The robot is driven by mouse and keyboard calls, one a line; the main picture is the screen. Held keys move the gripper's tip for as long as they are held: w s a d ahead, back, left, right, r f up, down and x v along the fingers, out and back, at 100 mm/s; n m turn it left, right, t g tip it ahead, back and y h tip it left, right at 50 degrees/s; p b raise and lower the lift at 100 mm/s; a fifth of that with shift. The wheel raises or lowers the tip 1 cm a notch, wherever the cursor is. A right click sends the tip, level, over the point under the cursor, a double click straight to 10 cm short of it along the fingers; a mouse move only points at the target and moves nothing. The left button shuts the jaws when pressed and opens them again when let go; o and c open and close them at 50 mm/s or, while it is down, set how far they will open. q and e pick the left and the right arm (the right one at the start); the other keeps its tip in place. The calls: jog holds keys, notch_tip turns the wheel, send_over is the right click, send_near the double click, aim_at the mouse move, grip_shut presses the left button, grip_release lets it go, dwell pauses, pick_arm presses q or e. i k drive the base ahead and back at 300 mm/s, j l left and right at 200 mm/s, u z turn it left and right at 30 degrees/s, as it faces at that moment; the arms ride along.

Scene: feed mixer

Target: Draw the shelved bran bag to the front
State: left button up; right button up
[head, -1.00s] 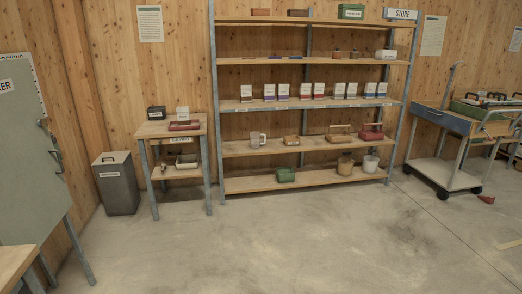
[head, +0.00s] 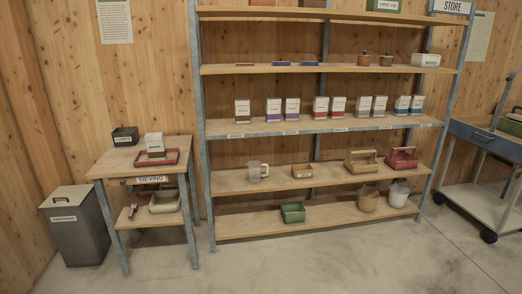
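A row of small bags with white upper parts stands upright on the middle shelf of the store rack (head: 207,170). From left to right there is a single brown-based bag (head: 242,111), a purple pair (head: 283,109), a red pair (head: 329,107), a grey pair (head: 372,105) and a blue pair (head: 409,104). Their print is too small to read, so I cannot tell which is the bran bag. Small labels sit along the shelf's front edge (head: 260,131), also too small to read surely. Neither of my grippers is in view.
A sieving table (head: 110,166) with a red tray (head: 157,157) stands left of the rack, beside a grey bin (head: 76,229). A blue-and-grey trolley (head: 480,212) stands at the right. Lower shelves hold a jug (head: 258,171), totes and tubs. The floor in front is clear.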

aim_at(243, 105)
jog(key=i+u, duration=0.1)
jog(key=i, duration=0.85)
jog(key=i+l+u, duration=0.1)
jog(key=i, duration=0.8)
jog(key=i+l+u, duration=0.2)
jog(key=i+u, duration=0.2)
jog(key=i+l+u, duration=0.8)
jog(key=i, duration=0.05)
